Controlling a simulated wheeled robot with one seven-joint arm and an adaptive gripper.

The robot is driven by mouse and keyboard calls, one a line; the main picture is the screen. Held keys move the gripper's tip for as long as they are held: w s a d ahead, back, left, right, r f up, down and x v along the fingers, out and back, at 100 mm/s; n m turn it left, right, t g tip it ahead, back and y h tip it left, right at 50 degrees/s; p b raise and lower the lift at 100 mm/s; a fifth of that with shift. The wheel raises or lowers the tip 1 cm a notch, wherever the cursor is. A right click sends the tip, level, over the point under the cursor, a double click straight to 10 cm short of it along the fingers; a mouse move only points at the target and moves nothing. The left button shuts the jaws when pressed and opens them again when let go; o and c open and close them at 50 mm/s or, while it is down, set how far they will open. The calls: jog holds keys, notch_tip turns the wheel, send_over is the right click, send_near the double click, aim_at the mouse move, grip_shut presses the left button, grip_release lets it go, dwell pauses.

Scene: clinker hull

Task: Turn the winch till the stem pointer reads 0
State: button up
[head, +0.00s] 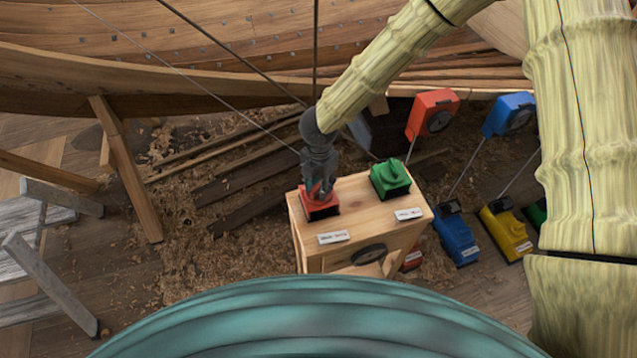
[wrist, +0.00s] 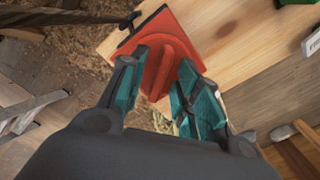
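A red winch (head: 321,207) sits on the left of a wooden box top, with a raised ridge-shaped handle that shows in the wrist view (wrist: 166,62). A green winch (head: 390,180) stands to its right. My gripper (head: 319,190) points down over the red winch. In the wrist view my teal fingers (wrist: 163,72) are apart, one on each side of the red ridge; I cannot tell whether they touch it. Two small labels, left (head: 333,237) and right (head: 408,214), lie on the box front, too small to read. No pointer reading is legible.
The wooden box (head: 312,257) has a dark round part (head: 369,254) on its front. A red dial unit (head: 432,114) and a blue one (head: 509,117) stand behind right. Blue (head: 457,243) and yellow (head: 507,234) units stand on the floor. The hull (head: 180,60) and slanting lines are behind.

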grip_shut()
jog(key=shift+f+m+b, duration=0.1)
jog(key=shift+m+b, duration=0.2)
jog(key=shift+b, duration=0.1)
jog(key=shift+m+b, duration=0.45)
jog(key=shift+m, duration=0.05)
jog(key=shift+m+b, duration=0.75)
jog(key=shift+m, duration=0.45)
jog(key=shift+m+b, duration=0.7)
jog(key=shift+m, duration=1.9)
